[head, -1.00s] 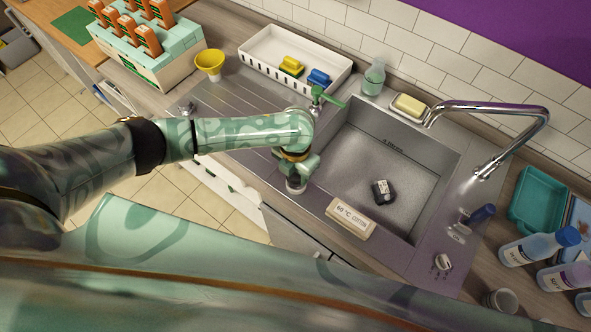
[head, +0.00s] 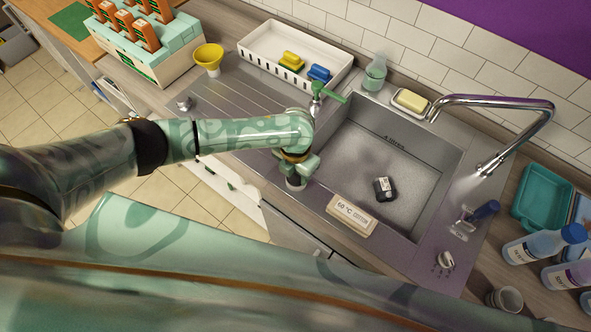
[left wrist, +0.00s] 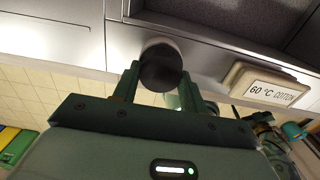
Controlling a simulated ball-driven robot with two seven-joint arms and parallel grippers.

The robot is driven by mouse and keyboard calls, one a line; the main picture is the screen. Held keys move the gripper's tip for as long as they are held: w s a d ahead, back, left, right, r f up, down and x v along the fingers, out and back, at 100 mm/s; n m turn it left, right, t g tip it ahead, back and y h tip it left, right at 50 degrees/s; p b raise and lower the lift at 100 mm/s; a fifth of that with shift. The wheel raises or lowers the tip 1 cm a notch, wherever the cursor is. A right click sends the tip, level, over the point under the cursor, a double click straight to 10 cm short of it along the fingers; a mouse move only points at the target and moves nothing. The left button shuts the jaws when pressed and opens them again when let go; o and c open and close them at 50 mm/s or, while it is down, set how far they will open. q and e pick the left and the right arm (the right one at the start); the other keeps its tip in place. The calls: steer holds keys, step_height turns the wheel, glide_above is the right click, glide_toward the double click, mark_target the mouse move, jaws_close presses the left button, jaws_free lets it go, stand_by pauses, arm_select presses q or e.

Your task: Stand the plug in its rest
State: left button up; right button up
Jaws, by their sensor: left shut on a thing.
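My left gripper (head: 296,172) is at the front edge of the sink, left of the basin. In the left wrist view my left gripper (left wrist: 160,88) is shut on a round, dark thing with a paler rim, which looks like the plug (left wrist: 160,68). In the head view a grey round part of the plug (head: 296,184) shows just below the fingers. I cannot tell whether it touches the sink's edge. I cannot make out the plug's rest for certain. My right gripper is not in view.
The "60 °C cotton" block (head: 351,215) lies on the front rim, right of my gripper. A small metal fitting (head: 445,261) sits at the right front. The drainer (head: 235,105) is mostly clear.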

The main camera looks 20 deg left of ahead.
arm_select(q)
steer(key=shift+f, duration=0.25)
steer(key=o, duration=1.1)
steer(key=shift+r, duration=0.1)
step_height(320, 180, up, 16)
steer(key=p, duration=0.3)
